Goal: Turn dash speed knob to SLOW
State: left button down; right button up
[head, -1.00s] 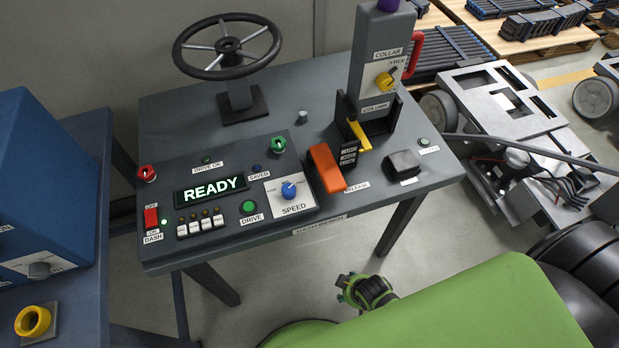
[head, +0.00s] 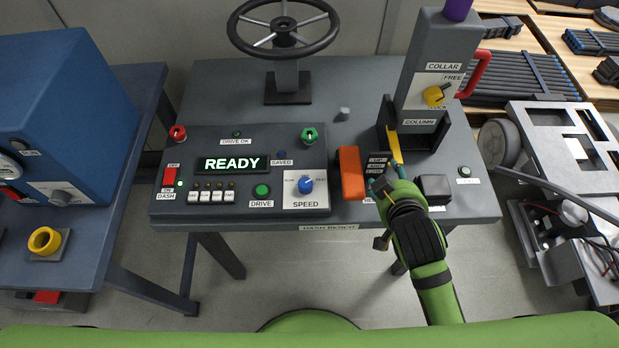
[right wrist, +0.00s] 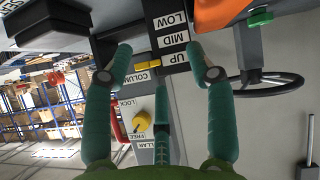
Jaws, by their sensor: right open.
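The blue speed knob (head: 306,185) sits on the white SPEED plate (head: 305,203) at the right of the dash panel. Its pale pointer mark appears roughly upward, between the small labels at left and right. The display (head: 232,164) reads READY. My right gripper (head: 382,186) is to the right of the knob, apart from it, near the orange handle and the black labelled block. In the right wrist view its teal fingers (right wrist: 160,55) are spread with nothing held, facing the LOW, MID, UP labels. The knob is not visible in that view. My left gripper is not in view.
The orange handle (head: 351,172) stands between the speed plate and my right gripper. The column (head: 430,75) with a yellow knob (head: 435,96) rises behind. A steering wheel (head: 284,32) is at the back. A black block (head: 434,189) sits right of my gripper.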

jog(key=w+a+r+n+t+y, duration=0.35)
jog(key=w+a+r, duration=0.2)
jog(key=r, duration=0.35)
jog(key=w+a+r+n+t+y, duration=0.2)
jog(key=w+a+r+n+t, duration=0.25)
jog(key=r, duration=0.55)
jog(key=s+a+r+n+g+y, duration=0.3)
jog(key=s+a+n+g+y, duration=0.4)
jog(key=a+n, duration=0.4)
jog(key=s+a+r+n+g+y, duration=0.3)
jog(key=s+a+n+g+y, duration=0.1)
jog(key=a+n+g+y, duration=0.55)
jog(key=n+g+h, duration=0.3)
jog(key=n+h, duration=0.6)
jog(key=h, duration=1.2)
send_over(305, 183)
jog(key=shift+t, duration=0.25)
jog(key=f, duration=2.2)
jog(key=shift+a+f, duration=0.15)
jog(key=shift+a, duration=0.05)
jog(key=shift+d+f, duration=0.1)
jog(key=shift+d, duration=0.2)
notch_tip(305, 183, down, 6)
jog(key=shift+r+p, duration=0.15)
jog(key=shift+p, duration=0.8)
jog(key=shift+a+f, duration=0.1)
jog(key=shift+f, duration=0.4)
grip_shut()
